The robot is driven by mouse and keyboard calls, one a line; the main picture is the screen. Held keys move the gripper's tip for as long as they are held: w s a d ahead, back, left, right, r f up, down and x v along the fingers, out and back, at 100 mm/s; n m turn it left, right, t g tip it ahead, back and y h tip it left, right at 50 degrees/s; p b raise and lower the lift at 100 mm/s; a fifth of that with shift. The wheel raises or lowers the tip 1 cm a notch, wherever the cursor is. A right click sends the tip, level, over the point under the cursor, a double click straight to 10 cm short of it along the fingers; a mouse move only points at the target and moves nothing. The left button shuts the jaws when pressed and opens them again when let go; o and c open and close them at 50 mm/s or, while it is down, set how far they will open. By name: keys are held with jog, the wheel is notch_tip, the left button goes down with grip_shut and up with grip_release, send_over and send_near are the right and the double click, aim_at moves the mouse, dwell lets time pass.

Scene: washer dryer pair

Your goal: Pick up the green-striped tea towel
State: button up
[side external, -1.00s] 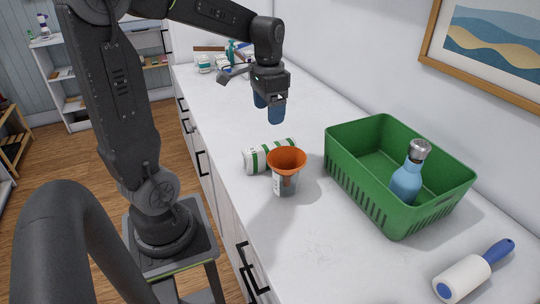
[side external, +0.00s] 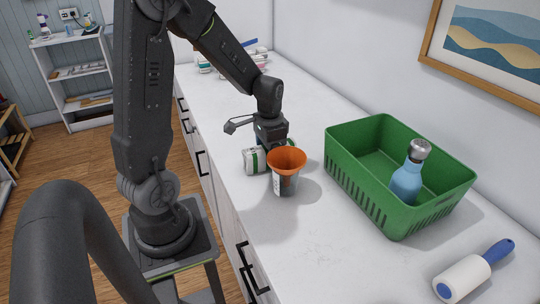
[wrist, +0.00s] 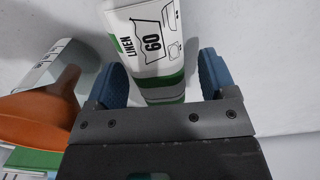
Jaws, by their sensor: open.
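The green-striped tea towel (side external: 254,161) is a white roll with green bands, lying on the white counter. In the wrist view the towel (wrist: 150,45) shows a label reading "LINEN 60". My gripper (wrist: 160,80) is open, with one blue finger on each side of the towel. I cannot tell whether the fingers touch it. In the side view my gripper (side external: 274,144) is low over the towel, and its fingers are largely hidden behind the orange funnel.
The orange funnel (side external: 287,160) sits in a grey and white container (side external: 285,186) close beside the towel and gripper. A green basket (side external: 370,194) holding a blue bottle (side external: 407,180) stands to the right. A lint roller (side external: 468,276) lies at front right.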

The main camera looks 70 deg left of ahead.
jog(key=shift+f, duration=0.35)
jog(key=shift+c, duration=0.3)
jog(key=c, duration=1)
jog(key=shift+o, duration=0.2)
jog(key=shift+r, duration=0.15)
